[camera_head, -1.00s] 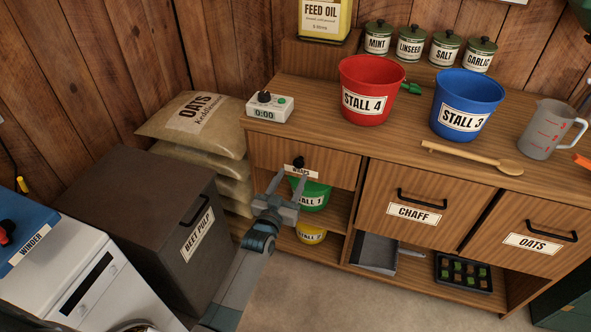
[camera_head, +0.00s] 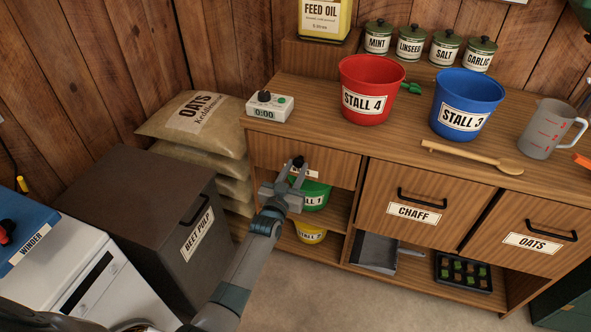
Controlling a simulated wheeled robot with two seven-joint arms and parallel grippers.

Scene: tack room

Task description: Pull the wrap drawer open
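The wrap drawer (camera_head: 331,164) is the small wooden drawer at the upper left of the cabinet, below the timer. Its front looks flush with the cabinet. Its dark knob (camera_head: 298,161) shows at the tips of my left gripper (camera_head: 297,169). The gripper's fingers are apart, one on each side just below the knob, and partly cover the drawer's label. I cannot tell whether they touch the knob. My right gripper is not in view.
Below the drawer, a green bucket (camera_head: 316,195) and a yellow bucket (camera_head: 310,233) stand on open shelves. A dark beet pulp bin (camera_head: 150,205) stands left of my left arm. Chaff (camera_head: 405,190) and oats (camera_head: 520,225) drawers are to the right. The floor in front is clear.

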